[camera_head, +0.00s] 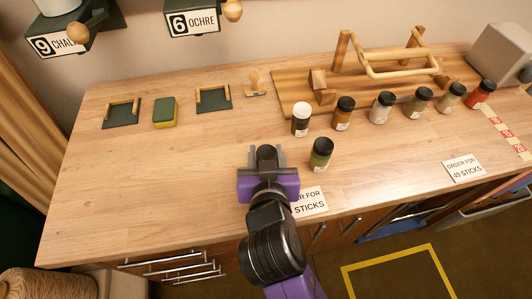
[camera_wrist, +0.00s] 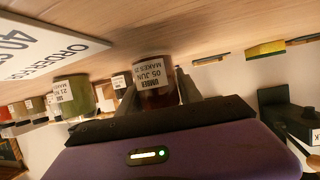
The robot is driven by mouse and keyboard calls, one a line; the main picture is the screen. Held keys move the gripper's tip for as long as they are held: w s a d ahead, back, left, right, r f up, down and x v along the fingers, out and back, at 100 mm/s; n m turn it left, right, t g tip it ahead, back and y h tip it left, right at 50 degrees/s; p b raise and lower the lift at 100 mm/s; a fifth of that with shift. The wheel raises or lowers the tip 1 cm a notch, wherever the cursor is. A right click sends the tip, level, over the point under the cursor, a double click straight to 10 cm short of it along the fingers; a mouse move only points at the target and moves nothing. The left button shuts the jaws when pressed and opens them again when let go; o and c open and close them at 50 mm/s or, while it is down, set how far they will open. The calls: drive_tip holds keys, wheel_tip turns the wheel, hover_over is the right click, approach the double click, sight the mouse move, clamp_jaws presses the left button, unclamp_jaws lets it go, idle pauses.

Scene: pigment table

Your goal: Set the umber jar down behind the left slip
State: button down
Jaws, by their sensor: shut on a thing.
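My gripper (camera_head: 266,158) is shut on the umber jar (camera_wrist: 155,82), whose UMBER label shows in the wrist view. In the head view only a dark top shows between the fingers, and my wrist hides the rest. I cannot tell whether the jar's base touches the table. The left slip (camera_head: 312,203), a white order card, lies near the table's front edge, right of my gripper and partly hidden by my arm. It also shows in the wrist view (camera_wrist: 40,48). The right slip (camera_head: 463,168) reads 49 STICKS.
A green jar (camera_head: 321,154) stands behind the left slip, close to the right of my gripper. A sponge (camera_head: 165,112) lies at the back left.

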drive_tip(key=shift+f, duration=0.15)
drive_tip(key=shift+f, duration=0.15)
drive_tip(key=c, duration=0.8)
unclamp_jaws()
drive_tip(key=shift+r, duration=0.2)
drive_tip(key=v, duration=1.2)
drive_tip(key=shift+b, duration=0.35)
